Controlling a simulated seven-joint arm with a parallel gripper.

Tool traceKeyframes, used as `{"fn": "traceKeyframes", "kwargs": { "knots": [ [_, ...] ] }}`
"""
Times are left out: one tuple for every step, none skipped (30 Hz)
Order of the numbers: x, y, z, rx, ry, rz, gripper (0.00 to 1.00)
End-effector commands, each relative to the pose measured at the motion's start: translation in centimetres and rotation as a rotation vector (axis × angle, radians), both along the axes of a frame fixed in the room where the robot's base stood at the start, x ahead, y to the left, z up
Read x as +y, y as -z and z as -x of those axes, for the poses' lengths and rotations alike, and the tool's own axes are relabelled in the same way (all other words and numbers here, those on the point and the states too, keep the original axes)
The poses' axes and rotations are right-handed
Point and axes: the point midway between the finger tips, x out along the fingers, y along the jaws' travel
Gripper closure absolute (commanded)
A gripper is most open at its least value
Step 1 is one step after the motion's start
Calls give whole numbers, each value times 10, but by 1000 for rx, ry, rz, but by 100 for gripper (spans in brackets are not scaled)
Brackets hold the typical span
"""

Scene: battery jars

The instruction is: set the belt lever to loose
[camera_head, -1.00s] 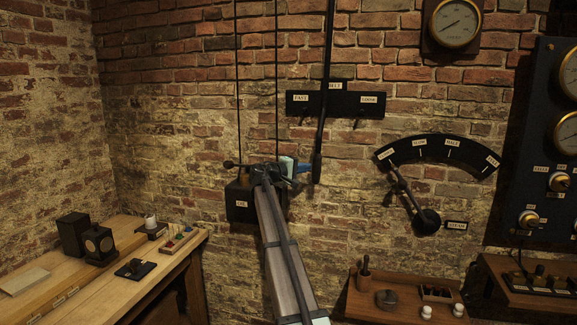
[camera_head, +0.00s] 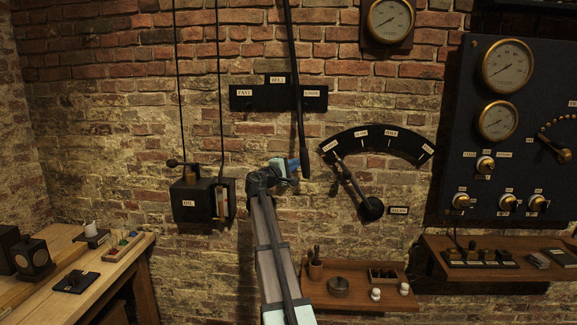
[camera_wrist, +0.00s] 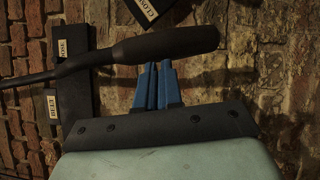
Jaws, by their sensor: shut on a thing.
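The belt lever (camera_head: 300,125) is a long black rod hanging down the brick wall, with a thicker grip at its lower end. It crosses the black label plate (camera_head: 263,99) right of the BELT label, close to the LOOSE label (camera_head: 312,93). The FAST label (camera_head: 244,93) is at the plate's left end. My gripper (camera_head: 296,165) is at the lever's grip. In the wrist view the dark grip (camera_wrist: 165,45) lies across the tips of my blue fingers (camera_wrist: 157,65), which are close together. The exact contact is partly hidden by the grip.
Right of my gripper is a curved quadrant with a lever (camera_head: 355,190). Left of it is a dark OIL box (camera_head: 203,200) with vertical rods above. A small wooden shelf (camera_head: 350,299) with jars is below right, and a workbench (camera_head: 110,268) is at lower left.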

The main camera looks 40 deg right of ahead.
Motion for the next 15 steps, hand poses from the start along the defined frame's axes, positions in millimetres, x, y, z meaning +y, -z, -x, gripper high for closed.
{"fn": "traceKeyframes", "kwargs": {
  "knots": [
    [-26,-6,25,11,78,10,100],
    [-26,-6,25,11,78,10,100],
    [-26,-6,24,11,78,10,100],
    [-26,-7,24,11,78,10,100],
    [-26,-7,24,11,78,10,100],
    [-26,-7,24,11,78,10,100],
    [-26,-7,24,10,78,10,100],
    [-26,-7,24,10,78,11,100],
    [-25,-7,23,10,77,11,100],
    [-24,-7,22,10,76,11,100],
    [-23,-7,21,9,75,10,100],
    [-20,-7,19,9,72,11,100],
    [-18,-7,17,10,70,11,100],
    [-15,-6,14,9,66,11,100],
    [-10,-6,11,9,61,12,100]
  ]
}}
